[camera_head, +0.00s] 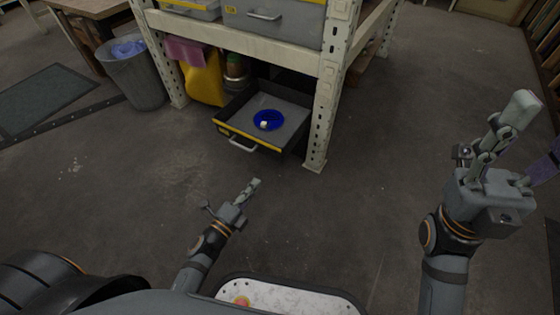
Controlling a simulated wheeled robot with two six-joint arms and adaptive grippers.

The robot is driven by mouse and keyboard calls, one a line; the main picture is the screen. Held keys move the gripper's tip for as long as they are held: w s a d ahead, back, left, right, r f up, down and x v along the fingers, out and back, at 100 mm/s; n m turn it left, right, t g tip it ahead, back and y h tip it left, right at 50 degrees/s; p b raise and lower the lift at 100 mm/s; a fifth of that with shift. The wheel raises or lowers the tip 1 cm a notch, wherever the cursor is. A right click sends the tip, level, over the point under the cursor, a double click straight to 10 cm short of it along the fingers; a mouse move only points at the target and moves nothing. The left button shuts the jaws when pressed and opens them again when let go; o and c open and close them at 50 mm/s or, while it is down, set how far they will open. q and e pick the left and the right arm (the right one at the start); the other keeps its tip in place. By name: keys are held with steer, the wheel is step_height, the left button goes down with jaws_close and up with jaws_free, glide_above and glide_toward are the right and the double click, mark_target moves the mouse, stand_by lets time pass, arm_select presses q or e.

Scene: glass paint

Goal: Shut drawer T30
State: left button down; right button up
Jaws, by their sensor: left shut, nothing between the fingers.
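A dark drawer (290,112) with a grey floor stands pulled out at the bottom of the metal rack. Its front has a yellow strip and a pale handle (242,144); any label is too small to read. A blue dish (267,121) with a small white item lies in it. My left gripper (254,183) is shut and empty, in front of the drawer and apart from its handle. My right gripper (522,108) is raised at the far right, away from the drawer; its finger opening is unclear.
A rack post (323,120) stands close at the drawer's right. A yellow container (204,80) stands at its left, with a grey bin (135,75) farther left. Closed grey drawers (275,22) sit above. The floor in front is clear.

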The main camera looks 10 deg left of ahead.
mark_target(281, 150)
arm_select(q)
steer(key=b+x, duration=0.2)
steer(key=x, duration=1.1)
steer(key=shift+w+f, duration=0.1)
steer(key=shift+w, duration=0.25)
